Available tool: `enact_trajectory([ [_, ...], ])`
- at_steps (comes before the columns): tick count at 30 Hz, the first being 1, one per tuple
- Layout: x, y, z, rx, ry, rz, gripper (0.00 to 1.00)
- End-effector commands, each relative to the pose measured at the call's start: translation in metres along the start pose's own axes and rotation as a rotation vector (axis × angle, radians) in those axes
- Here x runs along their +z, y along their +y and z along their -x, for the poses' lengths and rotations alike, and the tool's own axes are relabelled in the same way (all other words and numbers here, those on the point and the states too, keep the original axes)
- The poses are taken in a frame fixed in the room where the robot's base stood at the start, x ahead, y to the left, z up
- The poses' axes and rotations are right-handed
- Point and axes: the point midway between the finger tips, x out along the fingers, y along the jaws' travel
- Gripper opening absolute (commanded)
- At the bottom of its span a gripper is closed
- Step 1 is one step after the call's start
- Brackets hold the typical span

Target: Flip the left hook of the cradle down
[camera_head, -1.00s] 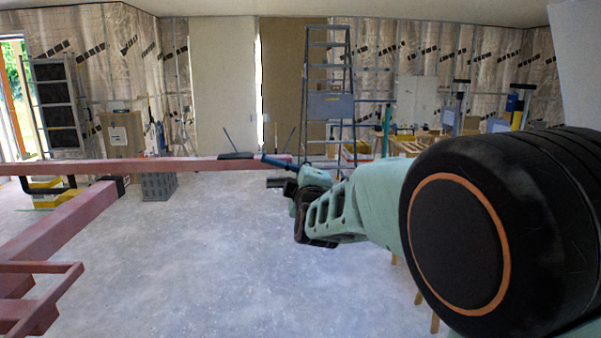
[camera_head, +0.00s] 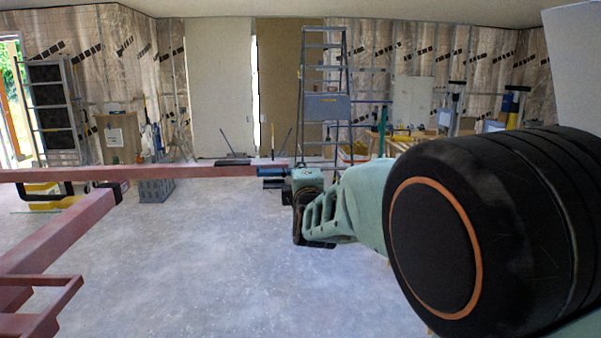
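The cradle shows as a long dull-red beam (camera_head: 150,173) crossing the left half of the view, with a thicker red arm (camera_head: 60,235) running toward me. My gripper (camera_head: 270,178) is at the beam's right end, seen small and from behind. A blue piece (camera_head: 272,171) lies at that end, right by my gripper; I cannot tell whether it is part of the hook or of my gripper. A thin dark upright rod (camera_head: 272,138) rises above the beam end there. My gripper's fingers are too small and overlapped to tell whether they are open or shut, or touching the hook.
A black bent bar (camera_head: 50,195) hangs under the beam at the left. A low red frame (camera_head: 40,300) is at the lower left. A stepladder (camera_head: 327,105), a grey crate (camera_head: 156,190) and a cardboard box (camera_head: 120,138) stand farther back. The grey floor in the middle is clear.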

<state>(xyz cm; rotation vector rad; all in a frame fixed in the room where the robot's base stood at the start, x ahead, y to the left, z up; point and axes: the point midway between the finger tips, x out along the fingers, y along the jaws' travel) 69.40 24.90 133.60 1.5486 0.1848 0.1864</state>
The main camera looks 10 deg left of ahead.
Motion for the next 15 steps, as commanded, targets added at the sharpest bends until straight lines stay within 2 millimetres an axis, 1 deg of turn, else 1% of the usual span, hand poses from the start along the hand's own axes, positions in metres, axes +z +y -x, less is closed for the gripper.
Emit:
enact_trajectory([
  [4, 0.0009, 0.0006, -0.0002, 0.002, -0.001, 0.005, 0.00],
  [5, 0.0009, 0.0007, -0.0002, 0.002, -0.001, 0.005, 0.11],
  [9, 0.0008, 0.0006, -0.0001, 0.001, -0.001, 0.003, 0.27],
  [15, 0.0004, 0.0004, -0.0001, 0.001, 0.000, 0.002, 0.28],
])
